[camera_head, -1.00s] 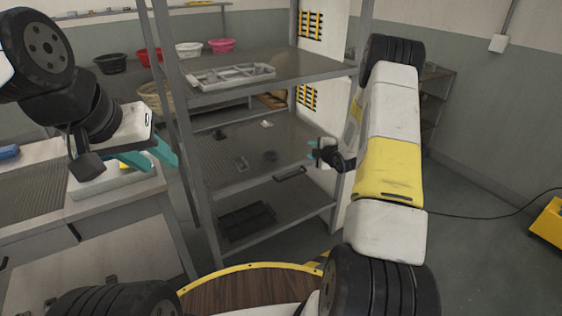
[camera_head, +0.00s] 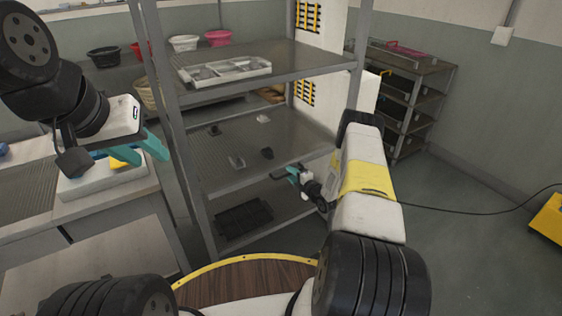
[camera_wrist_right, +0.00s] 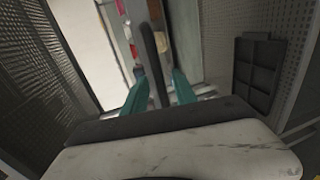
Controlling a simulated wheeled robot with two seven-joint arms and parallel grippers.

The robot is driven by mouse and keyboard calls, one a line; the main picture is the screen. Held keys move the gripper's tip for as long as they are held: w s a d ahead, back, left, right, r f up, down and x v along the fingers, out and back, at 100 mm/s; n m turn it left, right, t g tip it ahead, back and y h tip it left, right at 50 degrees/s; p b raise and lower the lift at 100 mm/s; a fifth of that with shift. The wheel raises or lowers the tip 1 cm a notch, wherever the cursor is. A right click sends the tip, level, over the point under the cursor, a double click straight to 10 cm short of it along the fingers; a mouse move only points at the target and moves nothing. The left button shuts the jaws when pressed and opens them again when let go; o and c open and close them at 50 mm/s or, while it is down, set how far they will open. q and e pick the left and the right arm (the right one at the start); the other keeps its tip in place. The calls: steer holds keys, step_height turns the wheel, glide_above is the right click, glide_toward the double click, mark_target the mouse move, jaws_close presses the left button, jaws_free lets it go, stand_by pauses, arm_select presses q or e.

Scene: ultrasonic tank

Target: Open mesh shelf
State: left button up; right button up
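The mesh shelf (camera_head: 222,190) is a grey perforated level in the middle of a metal rack, with a dark bar handle (camera_head: 284,172) at its front edge. My right gripper (camera_head: 294,174) is at this handle. In the right wrist view the dark handle (camera_wrist_right: 150,45) runs between the two teal fingers of the right gripper (camera_wrist_right: 160,82), with a gap visible beside it. The fingers look open around it, not closed on it. My left gripper (camera_head: 145,152) is open and empty over the bench at left, away from the rack.
Small dark parts (camera_head: 237,162) lie on the mesh shelf. A grey divided tray (camera_head: 225,70) sits on the level above, a black grid tray (camera_head: 243,218) on the level below. A bench (camera_head: 30,240) stands left. Floor (camera_head: 465,255) at right is mostly clear, with a cable crossing it.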

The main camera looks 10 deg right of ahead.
steer(key=shift+w+a+f, duration=0.1)
steer(key=shift+w+a, duration=0.15)
steer(key=shift+w, duration=0.35)
jaws_close()
stand_by(1.1)
